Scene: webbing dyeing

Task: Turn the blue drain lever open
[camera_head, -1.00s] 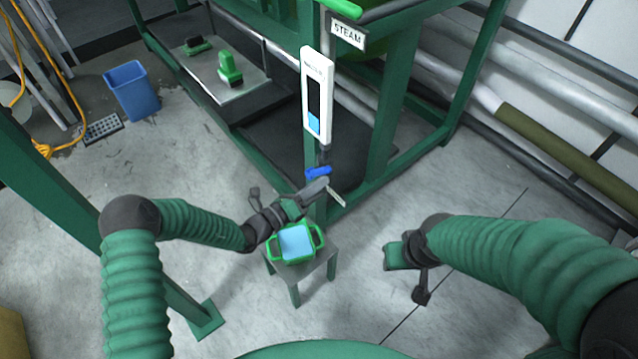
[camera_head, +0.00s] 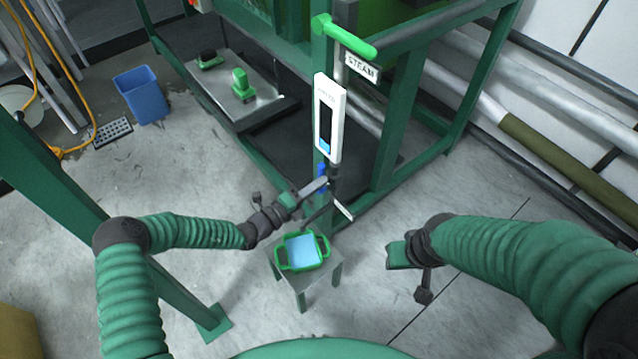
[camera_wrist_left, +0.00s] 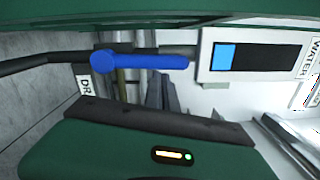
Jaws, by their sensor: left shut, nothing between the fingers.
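The blue drain lever (camera_head: 321,172) shows on the pipe under the white water gauge (camera_head: 329,118). In the left wrist view the lever (camera_wrist_left: 145,62) lies in line with the pipe, its round hub at the left and its handle toward the gauge (camera_wrist_left: 262,56). My left gripper (camera_head: 324,183) is shut and empty, with its tips beside the lever in the head view; I cannot tell whether they touch it. My right gripper (camera_head: 396,254) hangs over the floor at the right, away from the lever; its fingers are not clear.
A green-rimmed pan (camera_head: 325,249) with light blue inside stands on a small stool (camera_head: 334,272) below the lever. A green frame post stands behind the gauge. A STEAM sign (camera_head: 362,68) and green bar are above. A blue bin (camera_head: 140,95) stands at left.

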